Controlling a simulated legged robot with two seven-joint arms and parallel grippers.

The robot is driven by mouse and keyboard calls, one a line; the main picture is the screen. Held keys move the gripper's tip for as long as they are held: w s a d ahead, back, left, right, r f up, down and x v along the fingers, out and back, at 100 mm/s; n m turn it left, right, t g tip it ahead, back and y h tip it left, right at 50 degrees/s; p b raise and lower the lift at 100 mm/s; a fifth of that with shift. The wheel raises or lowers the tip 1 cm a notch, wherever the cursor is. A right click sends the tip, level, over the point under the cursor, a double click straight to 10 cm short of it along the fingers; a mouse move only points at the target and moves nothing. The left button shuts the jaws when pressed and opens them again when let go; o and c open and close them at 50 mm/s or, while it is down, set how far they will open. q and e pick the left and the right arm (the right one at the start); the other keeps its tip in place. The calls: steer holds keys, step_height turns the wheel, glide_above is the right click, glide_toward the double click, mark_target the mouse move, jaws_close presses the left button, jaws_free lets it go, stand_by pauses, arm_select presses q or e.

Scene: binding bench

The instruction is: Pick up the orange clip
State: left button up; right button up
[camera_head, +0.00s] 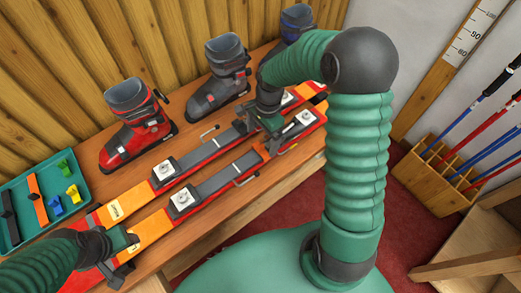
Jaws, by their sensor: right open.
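The orange clip (37,201), a long narrow orange piece with a dark band across it, lies in the teal tray (85,190) at the left. My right gripper (277,143) is open over the skis near their bindings, far to the right of the tray. Its fingertips are small and dark against the bindings, and I see nothing held in it. My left gripper (117,268) is at the lower left, over the near ends of the skis, to the right of and below the tray. Whether its fingers are open is unclear.
The tray also holds a black strip (9,216), yellow clips (73,193) and a blue one (55,205). Two orange-and-red skis (117,207) lie along the bench. A red boot (135,125) and a dark boot (222,80) stand behind them. A pole rack (430,180) is at right.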

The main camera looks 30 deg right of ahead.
mark_target(261, 145)
step_height(261, 145, down, 5)
steer(key=shift+s+a+b, duration=0.1)
steer(key=shift+a+b, duration=0.05)
steer(key=shift+b, duration=0.15)
steer(key=shift+a, duration=0.1)
steer(key=c, duration=0.4)
steer(key=shift+r, duration=0.1)
steer(key=c, duration=1.1)
steer(key=shift+o, duration=0.2)
